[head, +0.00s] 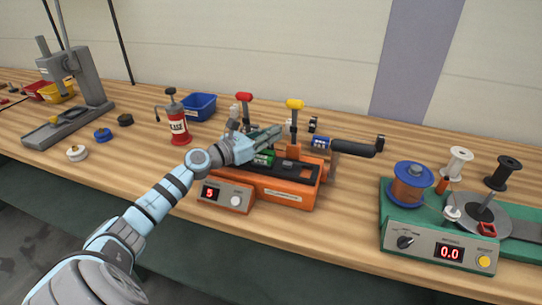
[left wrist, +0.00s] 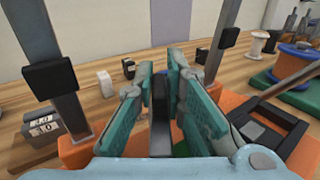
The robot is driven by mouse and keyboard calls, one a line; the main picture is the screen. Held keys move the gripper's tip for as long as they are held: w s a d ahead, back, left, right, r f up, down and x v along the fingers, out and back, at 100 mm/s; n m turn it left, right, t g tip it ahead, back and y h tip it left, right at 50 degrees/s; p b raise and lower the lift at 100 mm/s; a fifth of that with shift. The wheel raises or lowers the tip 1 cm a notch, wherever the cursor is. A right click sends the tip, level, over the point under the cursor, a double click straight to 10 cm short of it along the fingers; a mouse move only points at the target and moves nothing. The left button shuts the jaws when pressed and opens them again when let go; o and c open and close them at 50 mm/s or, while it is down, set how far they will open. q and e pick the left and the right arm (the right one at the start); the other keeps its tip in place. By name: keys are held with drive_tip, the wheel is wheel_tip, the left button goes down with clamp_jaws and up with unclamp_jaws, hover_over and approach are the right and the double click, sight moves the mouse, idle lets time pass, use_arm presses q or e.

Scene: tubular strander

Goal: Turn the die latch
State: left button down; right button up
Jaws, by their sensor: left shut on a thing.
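The orange machine (head: 270,188) stands on the bench in the middle of the head view, with a grey control box (head: 225,196) reading 5 at its front left. My left gripper (head: 274,133) is over the machine, between the red-knobbed lever (head: 244,98) and the yellow-knobbed lever (head: 294,104). In the left wrist view its teal fingers (left wrist: 161,92) are closed on a dark upright piece (left wrist: 160,105), apparently the die latch. The fingers hide most of this piece, and its turn angle cannot be told. My right gripper is not in view.
A black-handled crank (head: 355,149) sticks out at the machine's right. A red can (head: 177,126) and a blue bin (head: 199,107) stand behind left. A grey press (head: 88,85) is at far left. A green scale unit with spools (head: 400,226) stands at right.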

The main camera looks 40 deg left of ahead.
use_arm(q)
drive_tip(key=shift+a+f+m+g+h+b, duration=0.1)
drive_tip(key=shift+f+m+g+h+b, duration=0.1)
drive_tip(key=shift+m+h+b, duration=0.35)
drive_tip(key=shift+f+m+g+h+b, duration=0.15)
drive_tip(key=shift+m+g+h+b, duration=0.1)
drive_tip(key=shift+h+b, duration=0.45)
drive_tip(key=shift+r+m+g+h+b, duration=0.25)
drive_tip(key=shift+m+h+b, duration=0.2)
drive_tip(key=shift+m+h, duration=0.2)
drive_tip(key=shift+m+g+h, duration=0.4)
drive_tip(key=shift+m+h, duration=0.05)
drive_tip(key=shift+h, duration=0.25)
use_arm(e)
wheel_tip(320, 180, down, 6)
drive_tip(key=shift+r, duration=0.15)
use_arm(q)
drive_tip(key=shift+r, duration=0.1)
drive_tip(key=c, duration=1.7)
unclamp_jaws()
drive_tip(key=shift+r, duration=0.1)
